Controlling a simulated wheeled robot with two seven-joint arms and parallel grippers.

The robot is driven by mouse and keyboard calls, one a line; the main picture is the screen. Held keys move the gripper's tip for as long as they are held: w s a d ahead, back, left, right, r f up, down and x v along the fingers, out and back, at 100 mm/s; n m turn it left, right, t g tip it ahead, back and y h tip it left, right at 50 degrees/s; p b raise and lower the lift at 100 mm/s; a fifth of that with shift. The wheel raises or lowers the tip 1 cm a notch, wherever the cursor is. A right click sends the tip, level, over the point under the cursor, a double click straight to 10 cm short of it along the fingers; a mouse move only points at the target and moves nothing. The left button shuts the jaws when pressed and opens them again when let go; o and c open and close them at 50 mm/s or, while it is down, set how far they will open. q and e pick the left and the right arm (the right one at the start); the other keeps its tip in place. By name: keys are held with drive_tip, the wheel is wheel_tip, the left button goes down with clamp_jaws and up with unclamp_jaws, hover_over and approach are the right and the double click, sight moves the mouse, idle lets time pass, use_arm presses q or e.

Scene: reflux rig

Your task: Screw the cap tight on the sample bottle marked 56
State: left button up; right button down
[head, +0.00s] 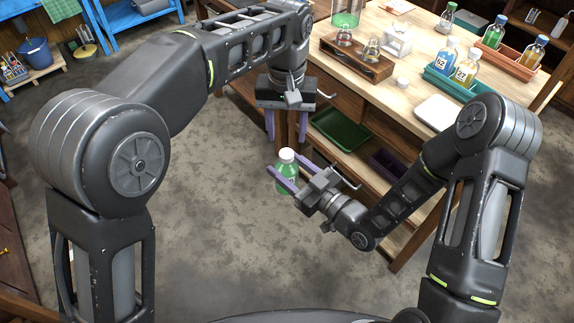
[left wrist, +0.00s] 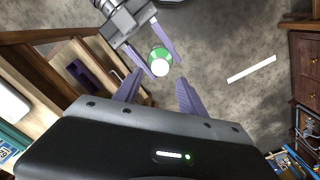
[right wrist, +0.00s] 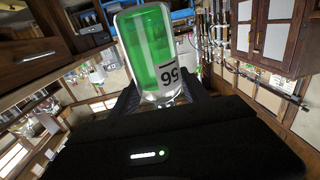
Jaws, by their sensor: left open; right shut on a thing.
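The sample bottle (head: 287,184) holds green liquid and has a white cap (head: 287,155) on top. Its label, marked 56, shows upside down in the right wrist view (right wrist: 158,62). My right gripper (head: 281,180) is shut on the bottle, holding it upright above the floor, in front of the workbench. My left gripper (head: 287,140) is open and empty, pointing down above the bottle. In the left wrist view the cap (left wrist: 160,69) lies just beyond the open fingers, apart from them. How tightly the cap sits cannot be told.
The workbench (head: 385,108) carries a teal tray (head: 437,82) with two bottles, an orange tray (head: 512,66) with two more, a wooden stand (head: 350,62) and a loose white round piece (head: 402,83). A green tray (head: 341,131) is on the lower shelf. Floor left of the bottle is clear.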

sight(286, 153)
use_arm(q)
wheel_tip(286, 153, down, 6)
drive_tip(key=shift+f, duration=0.25)
clamp_jaws()
idle(0.6)
drive_tip(key=shift+o, duration=0.7)
unclamp_jaws()
drive_tip(key=shift+r, duration=0.1)
wheel_tip(286, 153, up, 7)
drive_tip(key=shift+r, duration=0.2)
